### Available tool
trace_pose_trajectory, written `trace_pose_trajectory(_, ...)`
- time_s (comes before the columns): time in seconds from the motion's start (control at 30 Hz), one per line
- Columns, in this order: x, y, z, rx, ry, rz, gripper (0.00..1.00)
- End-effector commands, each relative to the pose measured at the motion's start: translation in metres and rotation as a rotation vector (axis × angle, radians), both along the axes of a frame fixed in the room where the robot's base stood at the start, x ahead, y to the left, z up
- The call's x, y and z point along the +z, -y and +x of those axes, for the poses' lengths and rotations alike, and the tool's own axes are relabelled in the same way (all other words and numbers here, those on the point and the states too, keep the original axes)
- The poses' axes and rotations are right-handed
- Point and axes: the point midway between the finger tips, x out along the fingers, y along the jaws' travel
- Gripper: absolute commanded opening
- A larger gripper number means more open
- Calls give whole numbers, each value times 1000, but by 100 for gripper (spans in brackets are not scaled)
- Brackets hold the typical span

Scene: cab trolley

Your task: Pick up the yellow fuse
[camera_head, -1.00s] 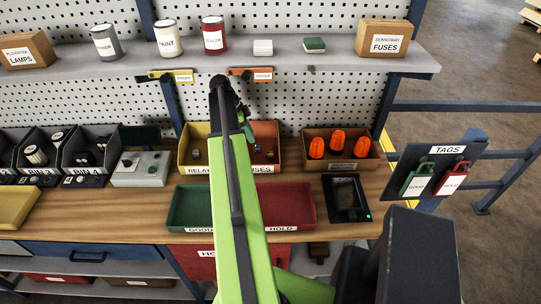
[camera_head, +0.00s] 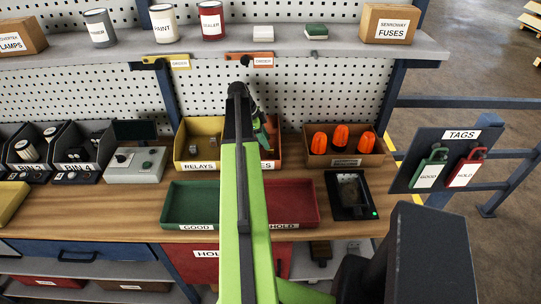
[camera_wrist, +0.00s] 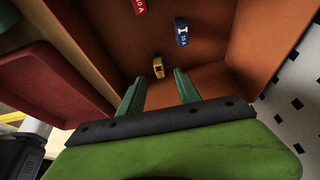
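The yellow fuse (camera_wrist: 158,68) lies on the floor of the orange fuses bin (camera_wrist: 205,75) in the wrist view. A blue fuse (camera_wrist: 181,32) lies beyond it to the right, and a red fuse (camera_wrist: 139,6) is partly cut off at the top edge. My gripper (camera_wrist: 158,76) is open and empty, its two green fingers on either side of the yellow fuse in the picture; I cannot tell the height gap. In the head view my gripper (camera_head: 262,135) is at the orange bin, and my arm hides much of that bin and its fuses.
The relays bin (camera_head: 200,166) stands left of the fuses bin, and a box of orange lamps (camera_head: 345,160) stands right. Green (camera_head: 192,200) and red (camera_head: 290,200) trays lie in front. A pegboard (camera_head: 300,85) and shelf (camera_head: 270,46) are behind.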

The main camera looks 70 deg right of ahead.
Motion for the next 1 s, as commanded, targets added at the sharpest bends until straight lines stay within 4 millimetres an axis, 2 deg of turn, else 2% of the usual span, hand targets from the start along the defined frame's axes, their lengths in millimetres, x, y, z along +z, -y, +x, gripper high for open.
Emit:
trace_pose_trajectory(0.03, -16, 1, -3, -1, 0, 0, 40)
trace_pose_trajectory(0.2, -41, 4, -13, -2, 0, -1, 40)
trace_pose_trajectory(0.43, -38, 5, -14, -1, 0, 0, 40)
trace_pose_trajectory(0.73, -38, 5, -15, -1, 0, 0, 2)
trace_pose_trajectory(1.0, -38, 5, -15, -1, 0, 0, 0)
